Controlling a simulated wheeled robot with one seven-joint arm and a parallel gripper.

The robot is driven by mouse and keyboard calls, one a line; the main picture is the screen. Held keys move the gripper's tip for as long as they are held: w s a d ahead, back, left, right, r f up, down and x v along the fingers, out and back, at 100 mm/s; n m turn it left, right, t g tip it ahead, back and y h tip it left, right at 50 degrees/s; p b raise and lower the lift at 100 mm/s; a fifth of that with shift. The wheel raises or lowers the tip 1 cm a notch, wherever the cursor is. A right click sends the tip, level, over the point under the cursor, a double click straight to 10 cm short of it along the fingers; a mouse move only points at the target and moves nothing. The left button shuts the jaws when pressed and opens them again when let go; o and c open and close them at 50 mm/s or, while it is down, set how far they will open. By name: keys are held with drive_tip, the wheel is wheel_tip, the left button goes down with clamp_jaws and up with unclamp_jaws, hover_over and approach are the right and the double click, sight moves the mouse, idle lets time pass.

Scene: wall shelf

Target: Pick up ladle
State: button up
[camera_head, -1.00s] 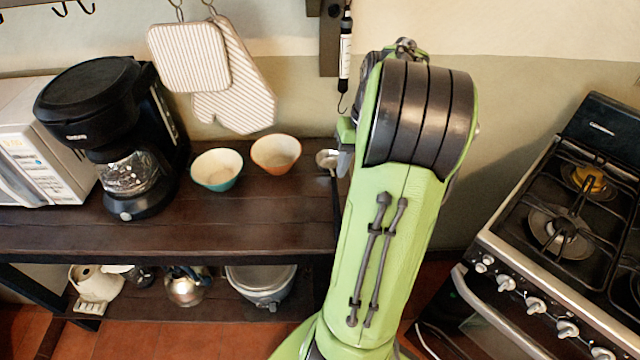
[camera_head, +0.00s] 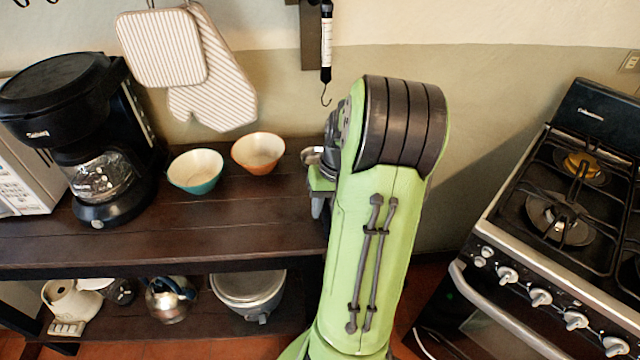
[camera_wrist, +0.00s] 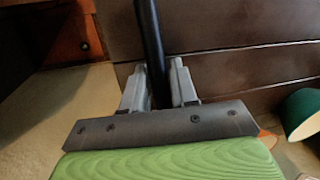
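The ladle's metal bowl (camera_head: 312,155) shows at the right end of the brown shelf top, partly covered by my arm in the head view. In the wrist view a long black handle (camera_wrist: 150,40), apparently the ladle's, runs from the top edge down between the two grey fingers of my gripper (camera_wrist: 157,88). The fingers stand close on either side of the handle. I cannot tell whether they press on it. In the head view my gripper (camera_head: 318,200) is mostly hidden by my arm, low beside the ladle's bowl.
A teal bowl (camera_head: 195,171) and an orange bowl (camera_head: 258,153) stand left of the ladle, with a black coffee maker (camera_head: 85,140) farther left. Mitts (camera_head: 210,80) hang above. A stove (camera_head: 545,220) stands right. The shelf's front strip (camera_head: 200,235) is clear.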

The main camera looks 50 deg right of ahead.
clamp_jaws()
wheel_tip(320, 180, up, 10)
drive_tip(key=p, duration=0.4)
drive_tip(key=shift+r, duration=0.1)
drive_tip(key=shift+c, duration=1)
unclamp_jaws()
clamp_jaws()
